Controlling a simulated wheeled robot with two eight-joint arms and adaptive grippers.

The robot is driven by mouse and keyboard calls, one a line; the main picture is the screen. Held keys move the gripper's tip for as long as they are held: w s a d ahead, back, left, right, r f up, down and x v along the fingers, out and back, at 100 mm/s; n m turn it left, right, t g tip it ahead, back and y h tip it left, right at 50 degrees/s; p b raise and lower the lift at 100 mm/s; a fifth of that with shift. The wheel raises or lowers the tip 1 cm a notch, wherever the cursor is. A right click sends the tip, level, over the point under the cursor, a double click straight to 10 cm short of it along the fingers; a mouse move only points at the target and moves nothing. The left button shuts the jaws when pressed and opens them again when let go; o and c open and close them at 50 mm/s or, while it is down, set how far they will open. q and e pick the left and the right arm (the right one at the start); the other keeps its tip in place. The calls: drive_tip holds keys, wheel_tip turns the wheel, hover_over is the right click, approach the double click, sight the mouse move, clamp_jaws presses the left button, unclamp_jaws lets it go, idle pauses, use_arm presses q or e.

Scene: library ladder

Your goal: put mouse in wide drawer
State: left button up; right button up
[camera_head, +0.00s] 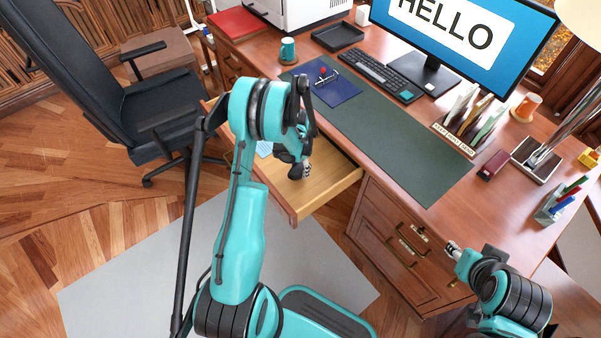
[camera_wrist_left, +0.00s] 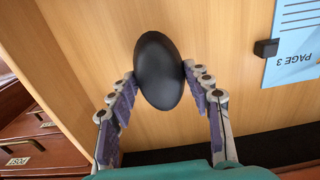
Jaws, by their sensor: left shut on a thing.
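The mouse (camera_wrist_left: 159,70) is a dark oval in the left wrist view, between the two fingers of my left gripper (camera_wrist_left: 160,90), which is shut on it. In the head view my left gripper (camera_head: 300,170) is over the open wide drawer (camera_head: 335,178) under the desk. The drawer has a pale wooden floor, which fills most of the left wrist view (camera_wrist_left: 90,40). My left arm hides part of the drawer in the head view, and the mouse does not show clearly there. My right gripper (camera_head: 453,250) is near the desk's right front, apart from the drawers; its fingers are too small to judge.
A blue sheet marked PAGE 3 (camera_wrist_left: 292,45) lies in the drawer with a small black block (camera_wrist_left: 266,48) at its edge. The desk holds a green mat (camera_head: 400,150), keyboard (camera_head: 375,75) and monitor (camera_head: 470,40). A black chair (camera_head: 100,80) stands left.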

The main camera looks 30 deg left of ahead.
sight(300, 172)
use_arm(q)
wheel_tip(300, 172, down, 3)
drive_tip(key=shift+r+b, duration=0.1)
drive_tip(key=shift+b, duration=0.3)
drive_tip(key=shift+r, duration=0.1)
drive_tip(key=shift+f, duration=0.3)
drive_tip(key=o, duration=1.2)
drive_tip(key=shift+c, duration=0.2)
drive_tip(key=shift+r, duration=0.1)
